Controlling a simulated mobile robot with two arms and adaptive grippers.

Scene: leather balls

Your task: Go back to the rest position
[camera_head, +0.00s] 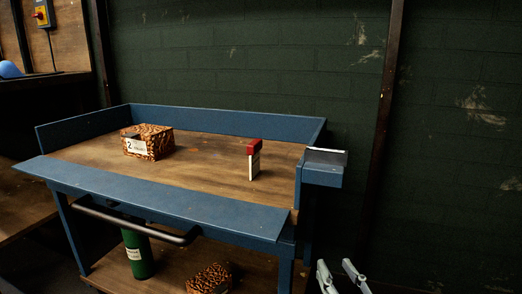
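My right gripper (338,266) shows at the bottom edge, right of centre, in the head view. Its two light grey fingers point up and stand apart with nothing between them. It is to the right of the blue trolley (165,193), below the level of its top. The rest of my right arm is out of the frame. My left gripper is not in view.
On the trolley's wooden top stand a woven basket (158,145) labelled 2 and a red and white box (254,160). A green cylinder (139,256) and another woven basket (210,279) are on the lower shelf. A dark brick wall (240,60) stands behind.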

